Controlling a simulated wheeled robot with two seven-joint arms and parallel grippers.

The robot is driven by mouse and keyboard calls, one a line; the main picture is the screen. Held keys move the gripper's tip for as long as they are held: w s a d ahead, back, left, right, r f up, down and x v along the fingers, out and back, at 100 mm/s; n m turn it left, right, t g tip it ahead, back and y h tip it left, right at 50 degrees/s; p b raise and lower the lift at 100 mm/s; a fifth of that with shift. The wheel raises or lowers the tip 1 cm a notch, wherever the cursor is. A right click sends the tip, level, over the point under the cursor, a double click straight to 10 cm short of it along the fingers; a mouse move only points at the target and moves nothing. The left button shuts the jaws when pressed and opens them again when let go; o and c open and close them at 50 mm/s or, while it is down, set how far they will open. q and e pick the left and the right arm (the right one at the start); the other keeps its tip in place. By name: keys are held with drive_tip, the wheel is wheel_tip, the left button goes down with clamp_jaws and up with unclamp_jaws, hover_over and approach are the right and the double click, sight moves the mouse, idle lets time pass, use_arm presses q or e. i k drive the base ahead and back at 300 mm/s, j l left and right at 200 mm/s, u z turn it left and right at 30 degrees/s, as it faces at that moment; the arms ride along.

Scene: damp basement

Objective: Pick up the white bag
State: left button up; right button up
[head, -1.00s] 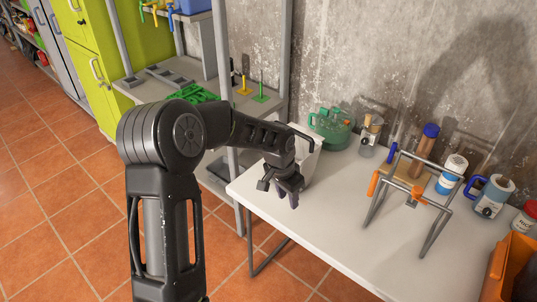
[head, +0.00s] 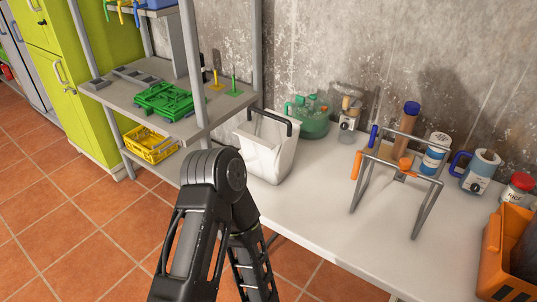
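The white bag (head: 266,158) stands upright at the left end of the white table (head: 325,215), near the wall. Its black handle (head: 270,118) arches over the open top. My arm rises from the bottom of the head view in front of the table's left end, and its elbow covers a little of the bag's lower left side. The forearm bends down and leaves the picture at the bottom, so its gripper is out of view. My other gripper is not in view either.
A green container (head: 308,118) stands just right of the bag. A grey metal frame with orange grips (head: 392,185), several bottles and an orange crate (head: 508,250) stand farther right. A grey shelf (head: 190,125) is close on the left. The table's front middle is clear.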

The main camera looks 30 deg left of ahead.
sight(268, 139)
drive_tip(key=k+j+u, duration=0.1)
drive_tip(key=j+u, duration=0.15)
drive_tip(key=j, duration=2)
